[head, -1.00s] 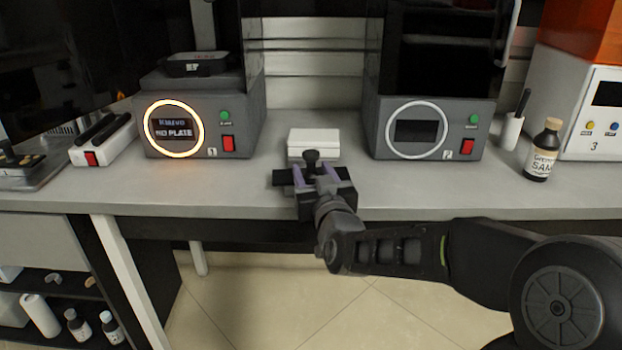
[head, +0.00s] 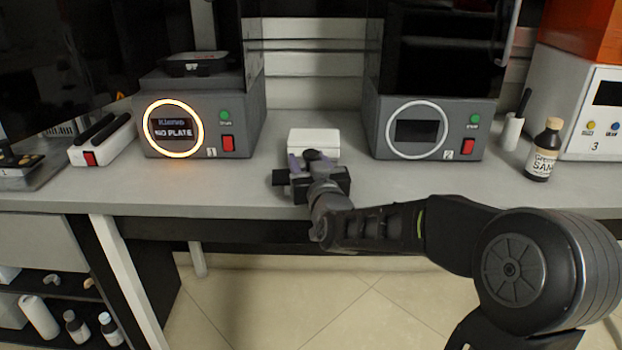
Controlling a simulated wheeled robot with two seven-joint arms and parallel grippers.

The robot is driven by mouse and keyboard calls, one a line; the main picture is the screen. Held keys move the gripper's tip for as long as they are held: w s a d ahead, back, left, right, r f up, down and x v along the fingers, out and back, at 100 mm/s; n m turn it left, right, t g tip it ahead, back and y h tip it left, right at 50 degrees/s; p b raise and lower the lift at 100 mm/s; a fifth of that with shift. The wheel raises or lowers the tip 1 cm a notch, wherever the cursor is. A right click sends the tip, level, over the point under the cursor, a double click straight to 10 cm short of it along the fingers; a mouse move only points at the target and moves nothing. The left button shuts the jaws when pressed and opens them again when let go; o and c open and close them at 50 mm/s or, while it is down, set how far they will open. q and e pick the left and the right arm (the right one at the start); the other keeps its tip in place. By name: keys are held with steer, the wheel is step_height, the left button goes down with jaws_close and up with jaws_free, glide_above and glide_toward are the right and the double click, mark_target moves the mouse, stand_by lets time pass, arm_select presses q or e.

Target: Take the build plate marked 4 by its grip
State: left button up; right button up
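My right gripper (head: 308,162) reaches in from the right, over the bench between the two printers. It is at the near side of a small white block (head: 314,141) and hides its lower front. A small dark knob-like part shows among the fingers; I cannot tell whether it belongs to the gripper or to a held thing. I cannot tell whether the fingers are open or shut. No mark 4 is readable, so I cannot identify the build plate. My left gripper is not in view.
Printer 1 (head: 190,136), with a lit ring and "NO PLATE" on its screen, stands left. Printer 2 (head: 427,140), with an unlit screen, stands right. A brown bottle (head: 544,150) and white machine 3 (head: 590,110) are farther right. The bench (head: 240,190) is clear in front of the printers.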

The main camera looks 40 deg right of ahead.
steer(key=shift+c, duration=0.5)
jaws_close()
